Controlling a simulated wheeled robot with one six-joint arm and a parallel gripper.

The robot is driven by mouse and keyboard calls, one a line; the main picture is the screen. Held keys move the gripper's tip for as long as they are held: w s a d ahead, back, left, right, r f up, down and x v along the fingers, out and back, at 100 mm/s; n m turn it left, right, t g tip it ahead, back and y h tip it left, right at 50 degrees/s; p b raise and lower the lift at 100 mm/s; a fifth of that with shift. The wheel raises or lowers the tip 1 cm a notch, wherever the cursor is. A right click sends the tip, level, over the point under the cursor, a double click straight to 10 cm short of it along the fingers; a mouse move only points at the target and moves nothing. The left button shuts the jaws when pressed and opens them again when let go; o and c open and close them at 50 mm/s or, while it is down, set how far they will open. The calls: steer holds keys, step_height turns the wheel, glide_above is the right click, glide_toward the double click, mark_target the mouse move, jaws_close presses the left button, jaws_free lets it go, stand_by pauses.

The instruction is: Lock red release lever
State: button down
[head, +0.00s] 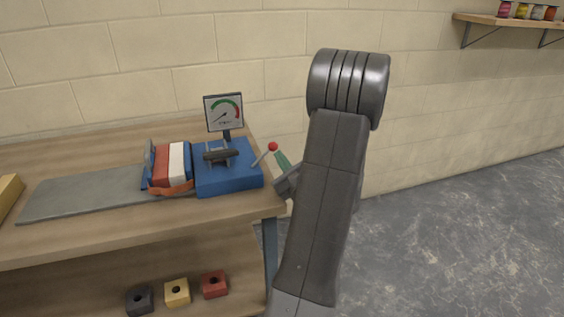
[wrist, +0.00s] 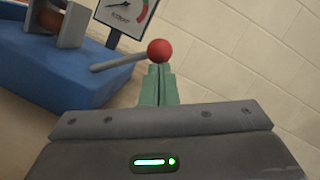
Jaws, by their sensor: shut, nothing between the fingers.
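The red release lever (head: 272,147) has a red ball on a thin grey rod. It rises at a slant from the right side of a blue device (head: 230,178) on the workbench. In the wrist view the red ball (wrist: 159,51) is just beyond my fingertips, with its rod running left toward the blue base (wrist: 60,75). My gripper (wrist: 160,72) has green fingers, shut together with nothing between them. The fingertips look very close to the ball; I cannot tell whether they touch it. In the head view my gripper (head: 281,158) is beside the lever, partly hidden by my arm.
A gauge (head: 223,112) stands behind the blue device. Several small blocks (head: 177,291) lie on the lower shelf. A block wall is behind; open floor (head: 460,240) lies right.

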steer(key=shift+r+n, duration=0.2)
steer(key=shift+n, duration=0.1)
steer(key=shift+s+a+r+n+g+y+b, duration=0.15)
steer(key=shift+a+r+n+g+b, duration=0.15)
steer(key=shift+n+b, duration=0.35)
steer(key=shift+a+r+n+g+y+b, duration=0.15)
steer(key=shift+r+n+g+b, duration=0.25)
steer(key=shift+n, duration=0.35)
steer(key=shift+s+a+r+n+g+b, duration=0.2)
steer(key=shift+a+r+n+g+b, duration=0.35)
steer(key=shift+n+b, duration=0.65)
steer(key=shift+s+a+r+n+g+b, duration=0.25)
steer(key=shift+a+r+n+b, duration=0.35)
steer(key=shift+n, duration=0.85)
steer(key=shift+s+a+r+n+g+b, duration=0.2)
steer(key=shift+a+r+n+g+b, duration=0.2)
steer(key=shift+a+n+b, duration=0.65)
steer(key=shift+d+n, duration=0.2)
steer(key=shift+n, duration=0.1)
